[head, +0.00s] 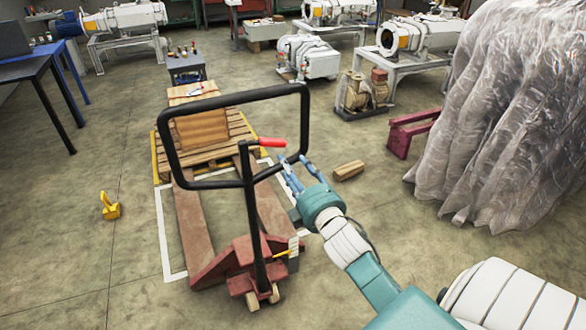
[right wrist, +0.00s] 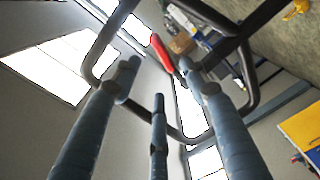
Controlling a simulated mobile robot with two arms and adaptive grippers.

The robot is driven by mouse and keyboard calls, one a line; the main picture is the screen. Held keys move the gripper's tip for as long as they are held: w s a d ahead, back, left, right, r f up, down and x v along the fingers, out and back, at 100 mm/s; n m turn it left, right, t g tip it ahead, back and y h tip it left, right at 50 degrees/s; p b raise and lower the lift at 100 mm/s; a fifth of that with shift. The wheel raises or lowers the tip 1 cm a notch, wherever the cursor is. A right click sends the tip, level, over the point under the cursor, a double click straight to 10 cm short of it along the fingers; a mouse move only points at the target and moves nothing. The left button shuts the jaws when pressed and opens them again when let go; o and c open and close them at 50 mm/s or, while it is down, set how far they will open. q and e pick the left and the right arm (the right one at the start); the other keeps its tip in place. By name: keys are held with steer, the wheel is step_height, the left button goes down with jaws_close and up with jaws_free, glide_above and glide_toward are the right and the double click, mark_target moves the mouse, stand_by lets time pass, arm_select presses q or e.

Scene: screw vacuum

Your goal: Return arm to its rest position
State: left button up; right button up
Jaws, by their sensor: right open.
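My right gripper (head: 296,172) is open, close to the right side of the black loop handle of a red pallet jack (head: 250,262). Its blue-grey fingers (right wrist: 160,110) are spread in the right wrist view, with nothing held between them. The red release lever (head: 272,142) sits just above the fingertips in the head view. The lever (right wrist: 161,52) and the black handle frame (right wrist: 97,48) also show beyond the fingers in the right wrist view. I cannot tell whether a finger touches the handle. My left gripper is not in view.
The jack's forks run toward a wooden pallet (head: 226,150). A wood block (head: 349,170) lies right of my gripper. A plastic-draped mass (head: 510,120) and dark red stand (head: 402,138) are further right. A yellow object (head: 110,207) lies left. Floor between is clear.

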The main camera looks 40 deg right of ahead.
stand_by(0.5)
steer(key=s+a+f+m+g+y, duration=0.1)
steer(key=s+f+g, duration=0.1)
steer(key=f, duration=1.1)
steer(key=s+a+f+m+g+y, duration=0.1)
steer(key=a+f+m+g, duration=0.15)
steer(key=f, duration=1.05)
steer(key=s+a+f+m+g+b, duration=0.1)
steer(key=s+a+f+g, duration=0.1)
steer(key=s+f, duration=0.45)
steer(key=s+a+f+g, duration=0.1)
steer(key=s+f+g, duration=0.15)
steer(key=f, duration=0.75)
steer(key=s+a+f+m+g+y, duration=0.1)
steer(key=s+a+f+g, duration=0.15)
steer(key=s+f, duration=0.6)
steer(key=s+a+f+m+g+y, duration=0.15)
steer(key=s+a+f, duration=0.25)
steer(key=s+f, duration=0.45)
steer(key=s+a+f+m+g, duration=0.1)
steer(key=s+a+f, duration=0.1)
steer(key=s, duration=0.7)
steer(key=s+a+f+m+g, duration=0.1)
steer(key=s+f+g, duration=0.1)
steer(key=s, duration=0.8)
steer(key=shift+s+a+f+b, duration=0.3)
steer(key=shift+a+f+b, duration=0.1)
steer(key=shift+f, duration=0.35)
